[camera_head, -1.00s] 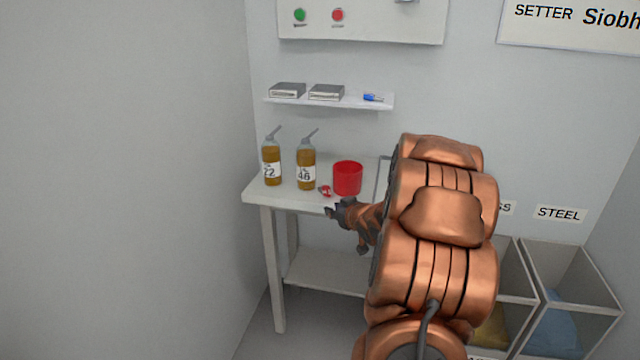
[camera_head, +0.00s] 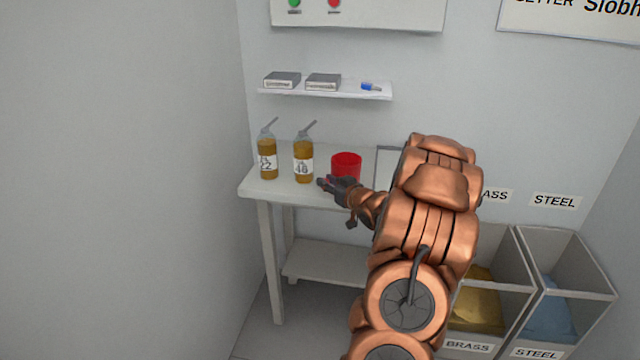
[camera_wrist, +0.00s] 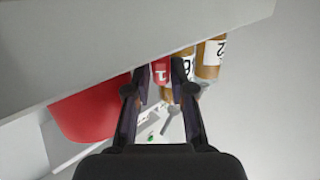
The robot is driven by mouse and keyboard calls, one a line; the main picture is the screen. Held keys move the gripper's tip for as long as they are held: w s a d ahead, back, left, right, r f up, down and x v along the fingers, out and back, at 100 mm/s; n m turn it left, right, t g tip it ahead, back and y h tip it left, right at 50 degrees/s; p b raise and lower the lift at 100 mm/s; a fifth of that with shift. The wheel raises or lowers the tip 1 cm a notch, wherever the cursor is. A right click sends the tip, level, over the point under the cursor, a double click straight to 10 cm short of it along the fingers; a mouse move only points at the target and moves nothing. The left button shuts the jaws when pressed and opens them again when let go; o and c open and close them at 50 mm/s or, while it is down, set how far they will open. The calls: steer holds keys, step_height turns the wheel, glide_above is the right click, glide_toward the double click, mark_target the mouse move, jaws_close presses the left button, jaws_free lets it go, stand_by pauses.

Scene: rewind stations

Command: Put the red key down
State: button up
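The red key, with a red tag marked "1", shows in the wrist view (camera_wrist: 160,72) between my two fingers. In the head view only a bit of red shows at my gripper's tip, and the rest is hidden. My gripper (camera_head: 328,183) is low over the front of the white table (camera_head: 255,187). In the wrist view my fingers (camera_wrist: 160,80) stand apart on either side of the tag. I see no clear grip on it, though the contact is hard to make out.
A red cup (camera_head: 346,162) stands right behind my gripper. Two amber bottles, (camera_head: 267,160) and (camera_head: 303,160), stand to the left. A wall shelf (camera_head: 330,92) hangs above. Brass (camera_head: 470,345) and steel (camera_head: 538,353) bins are at lower right.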

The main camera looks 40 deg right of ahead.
steer(key=shift+x, duration=1.45)
jaws_close()
